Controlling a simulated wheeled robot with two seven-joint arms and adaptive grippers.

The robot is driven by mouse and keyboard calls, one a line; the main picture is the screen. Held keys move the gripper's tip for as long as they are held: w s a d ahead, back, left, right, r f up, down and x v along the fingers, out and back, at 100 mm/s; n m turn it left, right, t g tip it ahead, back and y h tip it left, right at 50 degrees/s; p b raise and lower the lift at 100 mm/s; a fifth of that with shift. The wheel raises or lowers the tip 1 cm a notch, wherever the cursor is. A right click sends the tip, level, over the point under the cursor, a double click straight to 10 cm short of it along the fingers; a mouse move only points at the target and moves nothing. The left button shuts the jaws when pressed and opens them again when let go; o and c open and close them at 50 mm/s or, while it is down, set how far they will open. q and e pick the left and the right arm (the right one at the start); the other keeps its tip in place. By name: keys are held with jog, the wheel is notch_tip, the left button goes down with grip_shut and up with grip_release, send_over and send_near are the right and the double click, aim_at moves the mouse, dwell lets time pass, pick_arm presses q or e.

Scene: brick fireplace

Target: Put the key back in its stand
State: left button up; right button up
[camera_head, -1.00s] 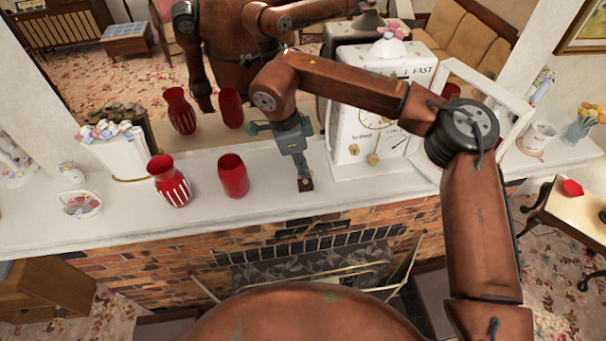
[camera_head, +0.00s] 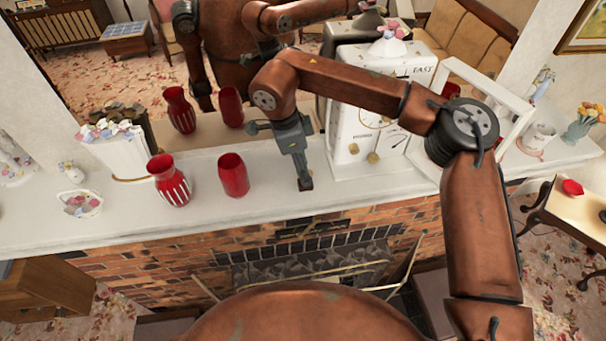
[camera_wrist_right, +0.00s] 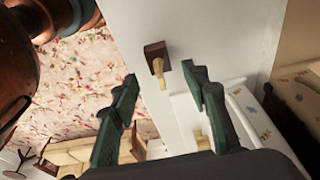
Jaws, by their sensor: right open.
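My right gripper (camera_head: 304,186) points down at the white mantel, left of the white clock. In the right wrist view its two fingers (camera_wrist_right: 160,75) are apart. A small dark brown wooden stand (camera_wrist_right: 154,50) sits on the mantel beyond the fingertips. A brass-coloured key (camera_wrist_right: 161,77) shows at the stand's edge, between the fingertips, with no finger visibly closed on it. It looks to be at or in the stand, but how deep it sits is unclear. In the head view the gripper hides the stand and key. My left gripper is out of view.
The white clock (camera_head: 399,80) with brass knobs stands close right of the gripper. A red vase (camera_head: 233,174) and a striped red vase (camera_head: 169,180) stand to the left. The mantel (camera_head: 270,207) is clear in front. A mirror behind reflects me and the vases.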

jog(key=shift+r, duration=0.1)
dwell(0.5)
jog(key=shift+d+p+v, duration=0.25)
jog(key=shift+p+v, duration=0.5)
jog(key=shift+v, duration=0.35)
jog(key=shift+d+p+v, duration=0.25)
jog(key=shift+p+v, duration=0.45)
jog(key=shift+v, duration=0.45)
jog(key=shift+d+p+v, duration=0.25)
jog(key=shift+p+v, duration=0.5)
jog(key=shift+v, duration=0.35)
jog(key=shift+w+r, duration=0.1)
jog(key=shift+r, duration=0.05)
